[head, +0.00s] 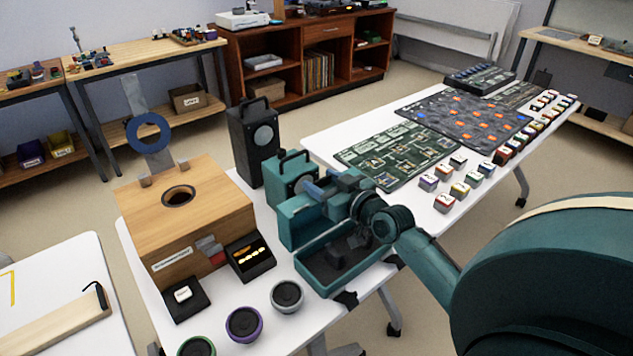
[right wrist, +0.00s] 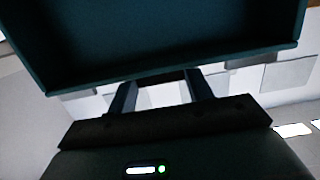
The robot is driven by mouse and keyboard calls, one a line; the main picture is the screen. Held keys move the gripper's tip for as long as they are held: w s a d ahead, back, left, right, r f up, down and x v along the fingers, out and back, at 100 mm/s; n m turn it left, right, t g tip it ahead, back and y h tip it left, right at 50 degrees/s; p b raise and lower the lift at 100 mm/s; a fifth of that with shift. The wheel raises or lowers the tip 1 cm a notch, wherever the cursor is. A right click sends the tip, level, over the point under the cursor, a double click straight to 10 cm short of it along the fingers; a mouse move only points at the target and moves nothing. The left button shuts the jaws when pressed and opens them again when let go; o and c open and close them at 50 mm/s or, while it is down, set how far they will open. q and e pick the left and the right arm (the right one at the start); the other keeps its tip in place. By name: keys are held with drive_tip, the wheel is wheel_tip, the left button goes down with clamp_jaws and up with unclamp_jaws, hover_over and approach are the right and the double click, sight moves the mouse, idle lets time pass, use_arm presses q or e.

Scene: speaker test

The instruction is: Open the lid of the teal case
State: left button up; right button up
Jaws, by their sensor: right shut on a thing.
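The teal case (head: 312,275) stands on the white table at the middle of the head view, with its dark inside showing. Its lid (head: 291,228) is raised at the back of the case, roughly upright. My right gripper (head: 325,192) is at the upper edge of the lid and shut on it; my arm and wrist hide part of the lid and case. In the right wrist view the teal panel of the lid (right wrist: 170,65) fills the top, with the two fingers reaching to its edge. My left gripper is not in view.
A teal speaker (head: 291,172) and a black speaker (head: 243,150) stand close behind the case. A wooden box (head: 215,215) is to the left. Several round speaker drivers (head: 287,296) lie in front. Green boards (head: 395,155) and small blocks (head: 459,189) occupy the right.

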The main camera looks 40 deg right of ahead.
drive_tip(key=o, duration=1.4)
drive_tip(key=shift+s, duration=0.2)
drive_tip(key=s, duration=0.4)
drive_tip(key=s+r, duration=0.1)
drive_tip(key=s, duration=0.3)
drive_tip(key=s+d+b, duration=0.1)
drive_tip(key=s, duration=0.3)
drive_tip(key=shift+s+r, duration=0.4)
